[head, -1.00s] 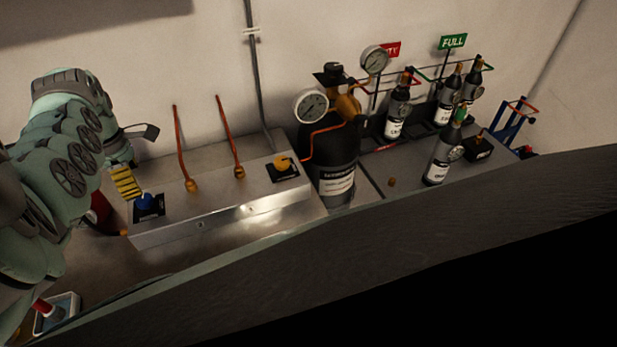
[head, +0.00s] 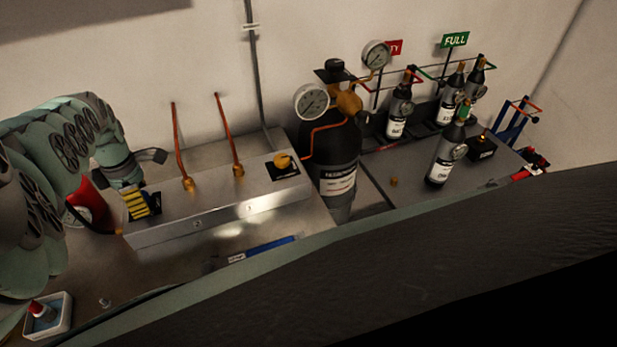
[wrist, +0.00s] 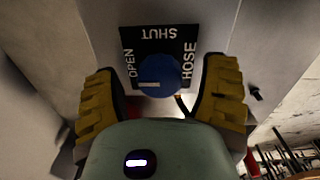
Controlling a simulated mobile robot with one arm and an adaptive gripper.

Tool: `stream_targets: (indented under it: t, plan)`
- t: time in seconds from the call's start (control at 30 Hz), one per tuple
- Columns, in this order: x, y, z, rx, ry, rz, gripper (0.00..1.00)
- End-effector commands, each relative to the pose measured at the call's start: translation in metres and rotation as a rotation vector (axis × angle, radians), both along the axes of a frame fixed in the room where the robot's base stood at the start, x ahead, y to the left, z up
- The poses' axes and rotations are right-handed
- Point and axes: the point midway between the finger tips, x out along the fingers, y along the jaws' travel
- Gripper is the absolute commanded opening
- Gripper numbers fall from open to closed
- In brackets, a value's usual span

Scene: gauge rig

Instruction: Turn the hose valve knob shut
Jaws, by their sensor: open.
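The blue hose knob (wrist: 158,76) sits on a black label plate (wrist: 186,42) marked OPEN, SHUT and HOSE. Its white mark points left in the wrist view, toward the OPEN side. My gripper (wrist: 162,77) is open, with one yellow ribbed finger on each side of the knob and a gap on both sides. In the head view my gripper (head: 138,204) is at the left end of the metal valve box (head: 215,212) and mostly hides the blue knob.
A yellow knob (head: 283,161) is at the box's right end, with two copper pipes (head: 178,145) between. A dark cylinder with gauges (head: 332,160) stands to the right. A tray with a red-topped item (head: 47,315) is at front left.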

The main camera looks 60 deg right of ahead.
Motion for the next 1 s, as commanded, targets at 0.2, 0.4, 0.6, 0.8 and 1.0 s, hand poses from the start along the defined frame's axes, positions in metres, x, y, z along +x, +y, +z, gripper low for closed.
stream_targets:
  t: [0.2,0.4,0.6,0.8,1.0]
  plan:
    - [-0.001,-0.002,0.0005,-0.001,0.0,-0.005,0.73]
    - [-0.001,-0.0016,0.0005,0.0,0.0,-0.004,0.53]
    - [-0.0008,-0.0013,0.0004,0.0,0.001,-0.003,0.32]
    - [-0.0007,-0.0009,0.0004,0.0,0.001,-0.002,0.12]
    - [-0.0006,-0.0007,0.0002,0.0,0.001,-0.004,0.03]
